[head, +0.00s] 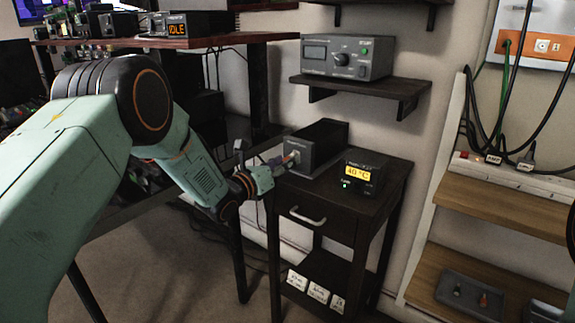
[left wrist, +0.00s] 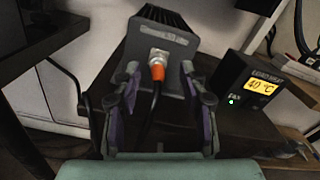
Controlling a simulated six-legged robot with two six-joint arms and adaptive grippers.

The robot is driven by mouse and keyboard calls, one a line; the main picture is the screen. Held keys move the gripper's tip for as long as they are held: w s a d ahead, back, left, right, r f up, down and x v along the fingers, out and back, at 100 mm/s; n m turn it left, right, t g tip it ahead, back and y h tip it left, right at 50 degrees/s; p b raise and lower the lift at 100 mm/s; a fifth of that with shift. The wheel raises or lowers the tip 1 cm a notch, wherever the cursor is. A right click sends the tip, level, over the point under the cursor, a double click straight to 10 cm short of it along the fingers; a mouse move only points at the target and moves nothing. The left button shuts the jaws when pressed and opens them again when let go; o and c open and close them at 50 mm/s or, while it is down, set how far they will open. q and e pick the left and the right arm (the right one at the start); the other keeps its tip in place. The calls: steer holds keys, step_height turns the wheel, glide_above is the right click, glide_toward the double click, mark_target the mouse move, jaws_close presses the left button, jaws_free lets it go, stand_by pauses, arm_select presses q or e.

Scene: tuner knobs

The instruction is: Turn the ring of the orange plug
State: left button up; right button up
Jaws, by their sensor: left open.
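The orange plug (left wrist: 157,72) sits in a metal socket on the front of a dark finned box (left wrist: 175,45), with a black cable hanging down from it. In the head view the dark box (head: 318,146) stands on a small dark side table, and the plug (head: 287,159) shows small at its front. My left gripper (left wrist: 160,85) is open, its purple-padded fingers on either side of the plug and cable, with visible gaps to both. In the head view the left gripper (head: 275,164) is just in front of the box. My right gripper is not in view.
A temperature display (head: 361,173) reading 40 °C stands right of the box on the side table (head: 388,180). A shelf (head: 362,90) with a grey instrument (head: 347,57) hangs above. A wooden shelf unit (head: 500,212) is at the right and a desk (head: 200,40) at the left.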

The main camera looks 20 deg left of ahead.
arm_select(q)
steer(key=shift+w+d+f, duration=0.15)
steer(key=shift+w, duration=0.7)
steer(key=shift+w+d+b, duration=0.15)
steer(key=shift+w+b, duration=0.05)
steer(key=shift+b, duration=0.1)
steer(key=shift+c, duration=0.2)
jaws_close()
